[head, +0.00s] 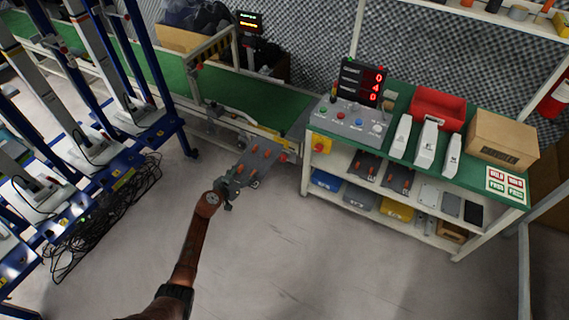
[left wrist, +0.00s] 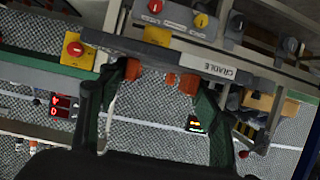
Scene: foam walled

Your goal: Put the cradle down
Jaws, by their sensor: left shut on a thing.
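The cradle (head: 262,158) is a grey plate with red and orange pegs. In the head view it is held out over the floor, in front of the conveyor's end and left of the bench. My left gripper (head: 226,194) is shut on its near edge. In the left wrist view the orange fingertips of the left gripper (left wrist: 160,77) are at the edge of the cradle (left wrist: 180,57), beside its white CRADLE label. The fingers and the plate hide the exact grip. My right gripper is not in view.
A green-topped bench (head: 399,107) with a control box (head: 350,121), red bin (head: 437,108) and carton (head: 502,138) stands right. Its lower shelf holds similar grey plates (head: 365,165). The green conveyor (head: 242,92) is behind, blue racks (head: 150,135) and cables left. The front floor is clear.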

